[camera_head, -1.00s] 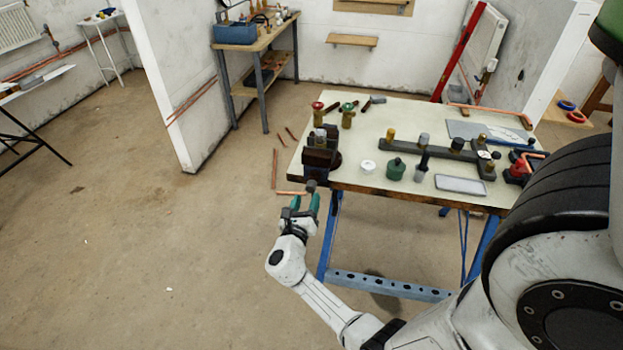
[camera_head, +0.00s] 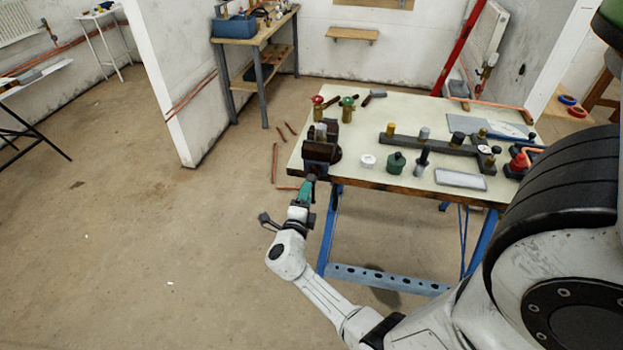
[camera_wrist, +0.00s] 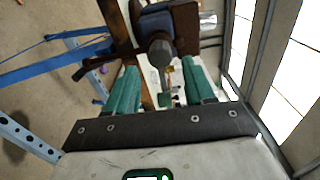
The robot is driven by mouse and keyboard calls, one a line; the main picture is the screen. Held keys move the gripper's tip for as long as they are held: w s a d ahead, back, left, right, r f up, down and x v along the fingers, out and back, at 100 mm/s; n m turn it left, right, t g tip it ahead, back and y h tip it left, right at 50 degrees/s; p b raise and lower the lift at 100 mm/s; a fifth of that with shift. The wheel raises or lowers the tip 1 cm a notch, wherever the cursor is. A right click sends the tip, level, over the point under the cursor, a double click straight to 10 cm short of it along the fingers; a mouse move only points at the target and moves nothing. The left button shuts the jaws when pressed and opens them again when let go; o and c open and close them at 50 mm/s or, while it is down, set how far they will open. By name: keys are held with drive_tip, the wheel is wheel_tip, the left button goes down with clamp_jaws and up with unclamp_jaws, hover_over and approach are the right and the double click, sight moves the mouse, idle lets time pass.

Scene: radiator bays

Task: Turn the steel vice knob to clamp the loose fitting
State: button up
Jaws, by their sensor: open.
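The dark vice (camera_head: 321,152) is mounted at the near left corner of the workbench. Its grey steel knob (camera_wrist: 161,50) faces my gripper in the wrist view; in the head view the knob (camera_head: 311,178) is small at the vice's front. My gripper (camera_head: 306,190) is just in front of the vice, beyond the bench edge. In the wrist view my gripper (camera_wrist: 159,68) is open, with teal fingers left and right of the knob's line. I cannot tell whether they reach around it. A brassy piece shows at the vice top; I cannot tell whether it is the loose fitting.
The workbench (camera_head: 380,113) carries a white round part (camera_head: 367,161), a green bottle-like part (camera_head: 396,163), a dark bar with fittings (camera_head: 430,145) and a grey tray (camera_head: 460,179). Blue bench legs (camera_head: 332,232) stand close to my arm.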

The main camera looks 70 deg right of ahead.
sight(313, 177)
idle(0.3)
drive_tip(key=d+b, duration=0.2)
drive_tip(key=d, duration=0.3)
drive_tip(key=shift+w, duration=0.15)
idle(0.4)
clamp_jaws()
idle(0.3)
drive_tip(key=shift+f, duration=0.1)
